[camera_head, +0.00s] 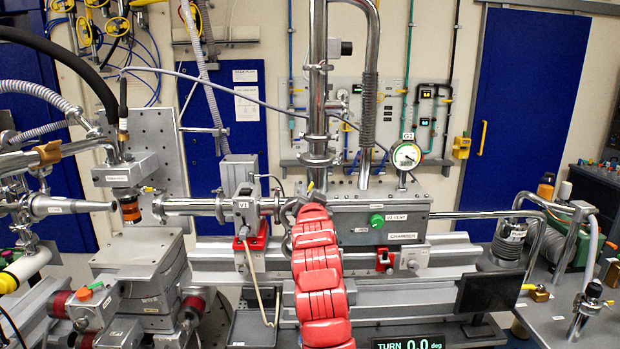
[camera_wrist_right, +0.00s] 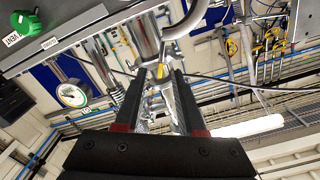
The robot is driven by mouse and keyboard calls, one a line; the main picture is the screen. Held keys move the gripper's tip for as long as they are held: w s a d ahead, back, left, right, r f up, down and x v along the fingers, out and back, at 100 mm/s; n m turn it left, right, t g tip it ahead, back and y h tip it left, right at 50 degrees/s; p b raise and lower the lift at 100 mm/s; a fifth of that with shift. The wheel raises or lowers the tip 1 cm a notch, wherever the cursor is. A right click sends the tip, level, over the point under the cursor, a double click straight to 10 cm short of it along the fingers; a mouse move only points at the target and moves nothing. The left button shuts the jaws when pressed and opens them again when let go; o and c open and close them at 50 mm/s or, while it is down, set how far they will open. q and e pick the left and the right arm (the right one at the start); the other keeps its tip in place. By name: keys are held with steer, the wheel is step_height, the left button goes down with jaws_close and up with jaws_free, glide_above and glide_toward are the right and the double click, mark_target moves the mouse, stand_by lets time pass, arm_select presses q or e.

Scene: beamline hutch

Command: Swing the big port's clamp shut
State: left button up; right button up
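My right arm rises from the bottom centre of the head view to the left end of the grey vacuum chamber (camera_head: 375,222). The right gripper (camera_head: 314,186) is small there and mostly hidden by the red arm. In the right wrist view the two dark fingers of the right gripper (camera_wrist_right: 158,78) stand apart, with chrome parts showing between and beyond them. A wide chrome pipe (camera_head: 318,100) rises above the chamber and carries flange collars (camera_head: 318,158). A chrome cylinder (camera_wrist_right: 145,38) shows ahead of the fingers. I cannot tell the clamp's position or any contact. My left gripper is not in view.
A dial gauge (camera_head: 407,156) stands on the chamber, with a green knob (camera_head: 377,221) on its front. A chrome beam pipe (camera_head: 190,206) leads left. A dark readout (camera_head: 408,343) shows "TURN 0.0 deg". A dark monitor (camera_head: 488,294) stands at lower right.

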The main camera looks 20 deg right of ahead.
mark_target(311, 187)
steer(key=p+x, duration=0.2)
steer(key=x, duration=0.4)
steer(key=shift+w+r, duration=0.1)
steer(key=shift+w, duration=0.2)
steer(key=shift+w+d, duration=0.2)
steer(key=shift+w, duration=0.45)
steer(key=shift+c, duration=0.3)
jaws_close()
stand_by(0.5)
